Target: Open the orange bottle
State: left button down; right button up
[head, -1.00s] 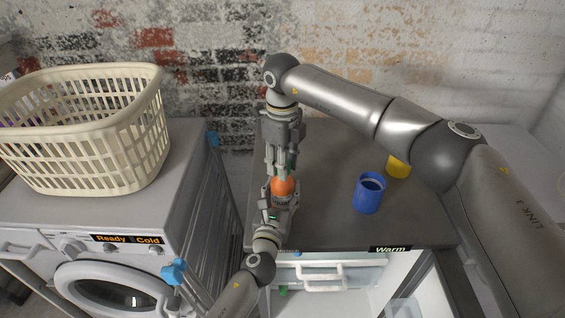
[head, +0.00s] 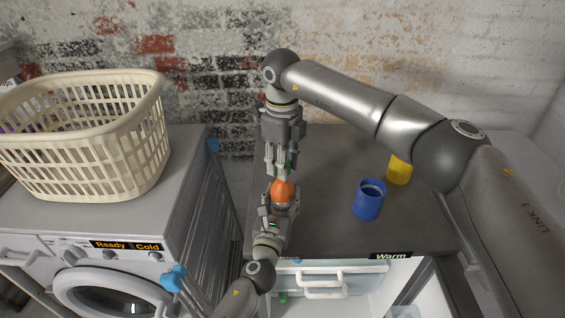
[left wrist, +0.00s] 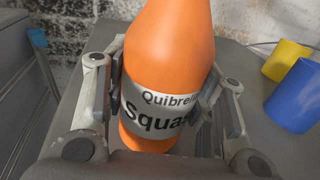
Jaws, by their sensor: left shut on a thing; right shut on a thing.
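The orange bottle (head: 283,191) stands upright above the dark grey countertop, its label reading "Quibrell Squash" in the left wrist view (left wrist: 172,60). My left gripper (head: 280,207) is shut around the bottle's body, with a finger on each side of the label in the left wrist view (left wrist: 165,100). My right gripper (head: 281,172) points straight down over the bottle and is shut at its top. The cap itself is mostly hidden by those fingers.
A blue cup (head: 368,201) and a yellow cup (head: 399,170) stand on the countertop (head: 335,235) to the right. A cream laundry basket (head: 85,140) sits on the washing machine (head: 100,215) at left. An open fridge compartment (head: 335,298) is in front.

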jog(key=shift+r, duration=2)
pick_arm(q)
jog(key=c, duration=0.6)
grip_release()
jog(key=shift+o, duration=0.2)
jog(key=shift+s, duration=0.15)
